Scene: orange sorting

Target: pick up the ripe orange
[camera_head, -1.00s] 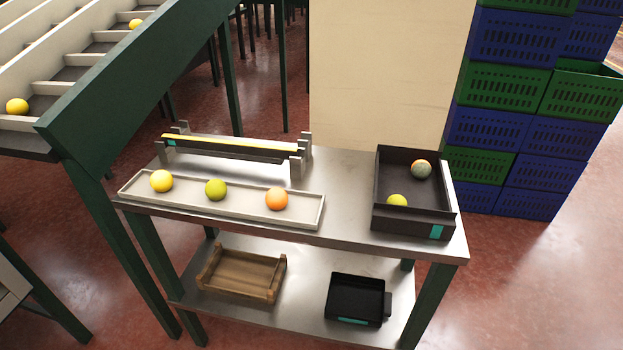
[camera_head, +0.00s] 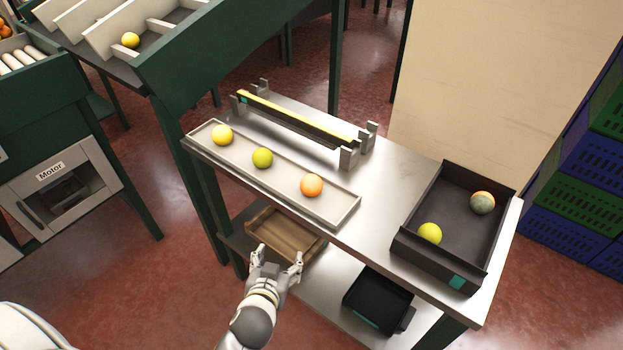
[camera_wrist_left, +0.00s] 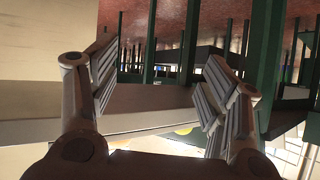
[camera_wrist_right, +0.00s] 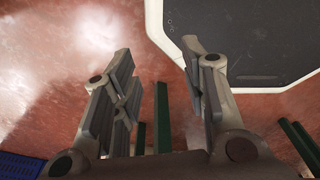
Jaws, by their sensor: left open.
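The ripe orange (camera_head: 311,185) lies at the right end of a long pale tray (camera_head: 345,212) on the metal table.
A dark box (camera_head: 408,243) at the table's right holds a yellow-green fruit (camera_head: 430,233) and an orange fruit with grey-green patches (camera_head: 482,202). A yellow-topped rail (camera_head: 300,120) stands behind the tray. A wooden crate (camera_head: 290,236) and a black bin (camera_head: 378,300) are on the lower shelf.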

